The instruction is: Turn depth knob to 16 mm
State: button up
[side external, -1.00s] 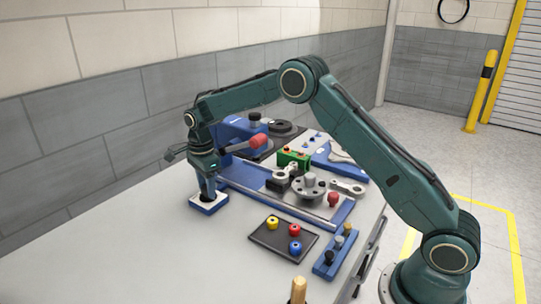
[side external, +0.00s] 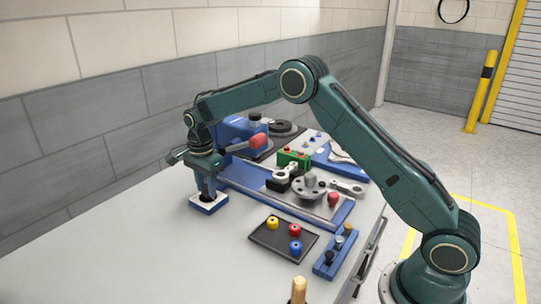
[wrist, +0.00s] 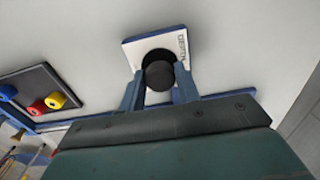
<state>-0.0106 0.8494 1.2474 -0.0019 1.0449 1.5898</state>
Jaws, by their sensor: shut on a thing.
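The depth knob is a dark round knob (wrist: 158,76) on a white plate with a blue edge (wrist: 141,46). Printed letters that look like DEPTH run along the plate's side in the wrist view. My gripper (wrist: 159,84) points down over it, with one blue finger on each side, shut on the knob. In the side external view my gripper (side external: 207,187) stands over the white plate (side external: 203,208) at the left of the bench, and the fingers hide most of the knob. No scale or pointer can be read, so I cannot tell the setting.
A dark tray (side external: 262,236) with yellow, red and blue pieces lies to the right. The blue chassis fixture (side external: 240,181) with a red-ended lever (side external: 258,141) stands close behind my gripper.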

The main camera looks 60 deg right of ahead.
jog(key=shift+d+m, duration=0.3)
jog(key=shift+m, duration=1.5)
jog(key=shift+a+m, duration=0.1)
jog(key=shift+m, duration=0.2)
jog(key=shift+m, duration=1.4)
jog(key=shift+m, duration=0.4)
jog(key=shift+s+m, duration=0.1)
jog(key=shift+m, duration=1.1)
jog(key=shift+m, duration=0.3)
